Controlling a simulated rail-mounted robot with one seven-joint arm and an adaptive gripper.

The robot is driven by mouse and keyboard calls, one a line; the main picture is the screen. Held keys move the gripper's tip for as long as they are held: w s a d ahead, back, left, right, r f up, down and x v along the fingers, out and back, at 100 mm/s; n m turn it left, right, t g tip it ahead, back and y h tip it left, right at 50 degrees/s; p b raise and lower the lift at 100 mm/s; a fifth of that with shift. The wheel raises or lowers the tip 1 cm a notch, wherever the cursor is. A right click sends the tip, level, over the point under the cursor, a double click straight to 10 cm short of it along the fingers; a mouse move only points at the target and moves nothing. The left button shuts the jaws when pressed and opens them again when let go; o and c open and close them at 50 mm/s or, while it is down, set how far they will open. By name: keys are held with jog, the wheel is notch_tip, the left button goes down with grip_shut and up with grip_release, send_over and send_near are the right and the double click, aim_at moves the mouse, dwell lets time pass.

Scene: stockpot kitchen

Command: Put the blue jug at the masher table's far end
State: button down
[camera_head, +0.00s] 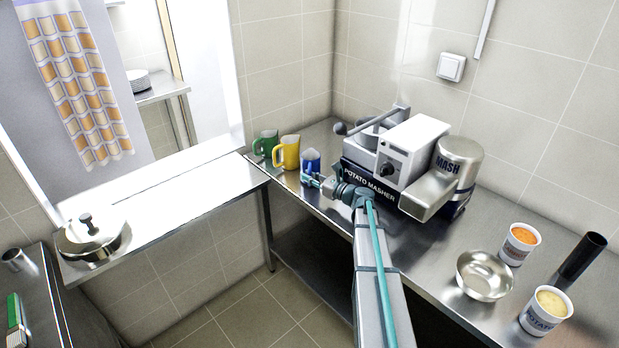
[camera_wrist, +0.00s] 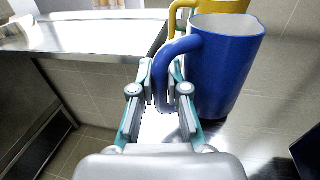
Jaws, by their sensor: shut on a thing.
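The blue jug (camera_head: 311,160) stands upright at the far end of the masher table (camera_head: 322,206), just in front of the yellow jug (camera_head: 287,153). In the wrist view the blue jug (camera_wrist: 228,62) fills the upper right, with its handle toward me. My gripper (camera_head: 314,181) reaches in from the front right. In the wrist view my gripper (camera_wrist: 160,88) has its fingers closed on the jug's handle. The jug's base is partly hidden, and I cannot tell whether it touches the table.
A green jug (camera_head: 265,144) stands beyond the yellow one. The potato masher machine (camera_head: 407,160) is close on the right. A metal bowl (camera_head: 484,275), two tubs and a dark cylinder (camera_head: 583,256) are at the near right. A white counter (camera_head: 170,190) with a lidded pot (camera_head: 90,238) lies left.

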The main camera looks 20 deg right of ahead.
jog(key=shift+f, duration=0.4)
jog(key=c, duration=1.1)
grip_release()
jog(key=shift+b, duration=0.3)
